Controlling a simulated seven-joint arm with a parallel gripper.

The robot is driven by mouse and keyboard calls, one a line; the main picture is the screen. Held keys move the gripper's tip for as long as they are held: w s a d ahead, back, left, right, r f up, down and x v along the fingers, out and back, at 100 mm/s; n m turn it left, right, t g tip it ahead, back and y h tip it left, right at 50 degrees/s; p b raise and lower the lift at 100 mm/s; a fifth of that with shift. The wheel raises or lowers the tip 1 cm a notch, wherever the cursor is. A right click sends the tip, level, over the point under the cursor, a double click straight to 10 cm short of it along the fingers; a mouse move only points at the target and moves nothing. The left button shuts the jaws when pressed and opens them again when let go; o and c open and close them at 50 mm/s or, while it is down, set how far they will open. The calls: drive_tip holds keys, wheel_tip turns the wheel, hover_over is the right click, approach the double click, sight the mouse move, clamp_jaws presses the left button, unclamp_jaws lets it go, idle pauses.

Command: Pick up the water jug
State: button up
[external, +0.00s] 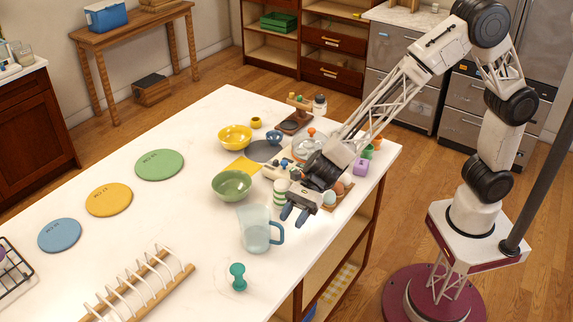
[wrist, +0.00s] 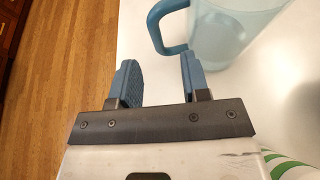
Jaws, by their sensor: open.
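The water jug (external: 256,230) is clear with a blue-grey handle and stands upright on the white counter, near its front edge. In the wrist view the jug (wrist: 235,32) is at the top right, its handle toward the left and its top cut off by the frame. My gripper (external: 297,213) is open and empty, just behind and to the right of the jug in the external view. In the wrist view my gripper (wrist: 156,72) has its blue fingertips apart, and the handle lies ahead of them. No contact with the jug is clear.
A green bowl (external: 232,184) and a green-striped cup (external: 281,188) stand close behind the jug. A teal knobbed object (external: 238,277) and a wooden plate rack (external: 142,285) are nearer the front. Coloured discs (external: 109,200) lie at left. The counter between is clear.

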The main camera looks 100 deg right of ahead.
sight(282, 240)
drive_tip(key=shift+w+a+f, duration=0.25)
drive_tip(key=shift+w+a, duration=0.15)
drive_tip(key=shift+a, duration=0.05)
drive_tip(key=shift+x, duration=2.6)
drive_tip(key=shift+a+r, duration=0.1)
drive_tip(key=shift+c, duration=0.4)
clamp_jaws()
